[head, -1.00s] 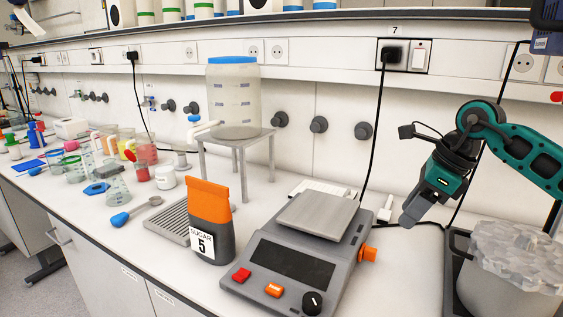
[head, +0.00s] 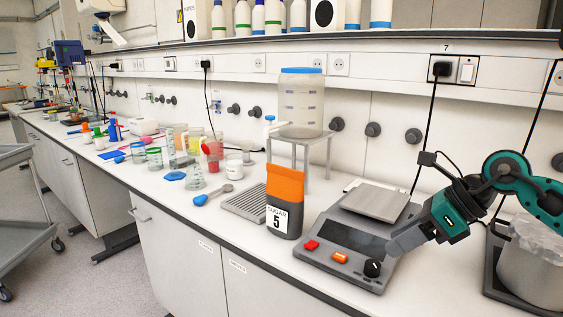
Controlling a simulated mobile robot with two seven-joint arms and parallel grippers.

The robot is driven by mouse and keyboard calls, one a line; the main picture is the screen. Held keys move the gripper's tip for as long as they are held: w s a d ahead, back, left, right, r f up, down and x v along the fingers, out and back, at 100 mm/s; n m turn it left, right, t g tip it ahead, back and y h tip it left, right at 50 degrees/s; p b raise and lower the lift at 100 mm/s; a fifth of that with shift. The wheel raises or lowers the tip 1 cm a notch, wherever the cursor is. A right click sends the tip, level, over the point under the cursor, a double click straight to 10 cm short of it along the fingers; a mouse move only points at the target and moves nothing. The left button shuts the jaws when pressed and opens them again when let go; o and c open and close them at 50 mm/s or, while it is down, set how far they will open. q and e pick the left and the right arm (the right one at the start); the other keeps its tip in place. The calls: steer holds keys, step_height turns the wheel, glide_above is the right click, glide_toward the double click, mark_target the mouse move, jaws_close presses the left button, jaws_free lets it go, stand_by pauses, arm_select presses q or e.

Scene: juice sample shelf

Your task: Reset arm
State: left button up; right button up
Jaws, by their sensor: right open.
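My right arm comes in from the right edge in teal and black. Its gripper (head: 393,247) is at the right side of the grey scale (head: 345,238), in front of the scale's right part in the picture. The gripper is open and I see nothing held in it. Whether it touches the scale I cannot tell. My left gripper is not in view.
A sugar bag (head: 285,200) labelled 5 stands left of the scale. A tank with a blue lid (head: 302,100) sits on a metal stand behind. A pot (head: 533,265) is at the right. Cups, beakers and a blue scoop (head: 212,195) are left. A cart (head: 20,220) stands on the floor.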

steer(key=s+a+r+m+t+y, duration=0.1)
steer(key=a+r+m+t+y, duration=0.2)
steer(key=a+m+t+y, duration=0.3)
steer(key=s+a+r+m+t+y, duration=0.2)
steer(key=a+r+m+t+y, duration=0.15)
steer(key=a+m, duration=0.4)
steer(key=s+d+f+m+t+h, duration=0.1)
steer(key=s+d+f+m+h, duration=0.1)
steer(key=d+f+m+h, duration=0.5)
steer(key=s+d+f+m+h, duration=0.1)
steer(key=f+m+h, duration=0.4)
steer(key=m, duration=0.5)
steer(key=s+d+f+m+t+h, duration=0.1)
steer(key=s+d+f+m+h, duration=0.1)
steer(key=d+f+m+h, duration=0.5)
steer(key=s+a+f+m+g+y, duration=0.1)
steer(key=s+f+m+g, duration=0.4)
steer(key=s, duration=0.5)
steer(key=s+a+f+m+g+y, duration=0.1)
steer(key=s+f+m+g, duration=0.2)
steer(key=s+f+g, duration=0.55)
steer(key=w+a+f+n+t+y, duration=0.1)
steer(key=w+a+f+t, duration=0.2)
steer(key=t, duration=0.6)
step_height(320, 180, down, 3)
steer(key=shift+w+f+t+y, duration=0.1)
steer(key=shift+w+t+y, duration=0.25)
steer(key=shift+w, duration=0.9)
